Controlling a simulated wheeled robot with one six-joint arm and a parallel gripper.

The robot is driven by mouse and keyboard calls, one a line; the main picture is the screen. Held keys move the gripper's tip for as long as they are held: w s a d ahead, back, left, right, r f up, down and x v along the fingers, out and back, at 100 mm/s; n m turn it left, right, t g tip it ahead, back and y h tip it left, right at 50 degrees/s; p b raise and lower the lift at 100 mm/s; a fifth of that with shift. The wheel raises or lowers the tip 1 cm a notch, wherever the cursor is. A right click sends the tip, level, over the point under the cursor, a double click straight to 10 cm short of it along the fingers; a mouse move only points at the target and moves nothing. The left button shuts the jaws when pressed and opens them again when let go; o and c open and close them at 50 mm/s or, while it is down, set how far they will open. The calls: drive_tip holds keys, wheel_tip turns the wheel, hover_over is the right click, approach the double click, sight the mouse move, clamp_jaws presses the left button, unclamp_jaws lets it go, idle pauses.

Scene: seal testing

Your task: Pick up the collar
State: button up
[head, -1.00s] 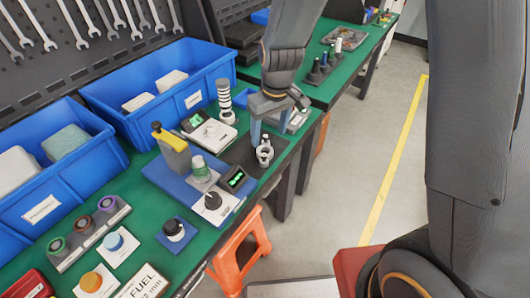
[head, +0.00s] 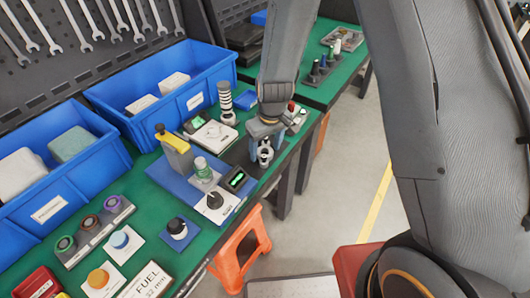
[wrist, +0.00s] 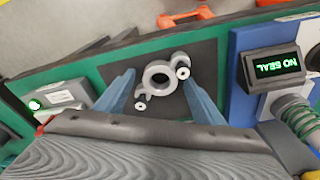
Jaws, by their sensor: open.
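The collar looks like a light grey ring with two dark-centred bolts on its lugs (wrist: 158,67). It sits on a dark mat (wrist: 110,62) at the green bench's front edge. In the head view the collar (head: 265,158) shows just below my gripper (head: 266,143). In the wrist view my gripper (wrist: 161,88) is open, with one blue finger on the left of the collar and one on the right. The collar lies between and beyond the fingers; I cannot tell whether they touch it.
A small display (wrist: 273,65) reads NO SEAL. A striped post (head: 226,103) stands behind. Blue bins (head: 165,115) line the back. An orange stool (head: 240,248) stands below the bench.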

drive_tip(key=c, duration=1.2)
drive_tip(key=shift+r, duration=0.1)
